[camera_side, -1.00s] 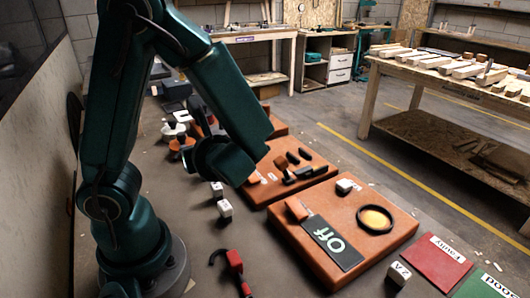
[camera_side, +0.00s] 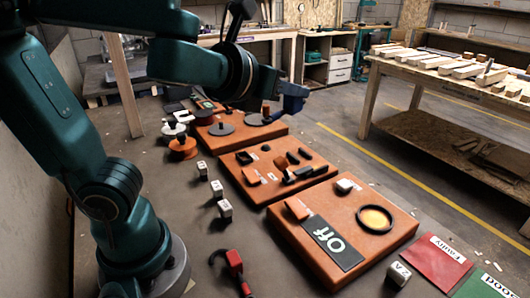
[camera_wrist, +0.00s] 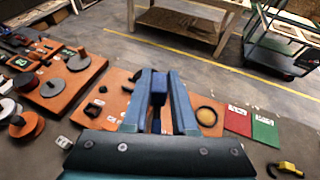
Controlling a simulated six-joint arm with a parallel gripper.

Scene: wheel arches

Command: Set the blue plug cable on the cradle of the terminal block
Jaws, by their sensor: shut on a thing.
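My gripper (camera_wrist: 158,108) is shut on the blue plug cable (camera_wrist: 157,88), a small dark blue piece between the two blue fingers in the wrist view. A thin dark part hangs below it between the fingers. In the side view my gripper (camera_side: 293,97) is high above the benchtop, near the right edge of the far orange board; the plug cannot be told from the fingers there. The middle orange board (camera_side: 268,192) carries several small black parts and white labels. I cannot tell which part is the terminal block's cradle.
The near orange board (camera_side: 290,244) holds an "Off" sign (camera_side: 334,243) and a black ring (camera_side: 361,221). The far orange board (camera_side: 226,146) holds grey discs. White cubes (camera_side: 224,208) and a red-black cable (camera_side: 234,262) lie left of the boards. Red (camera_side: 437,263) and green mats lie right.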

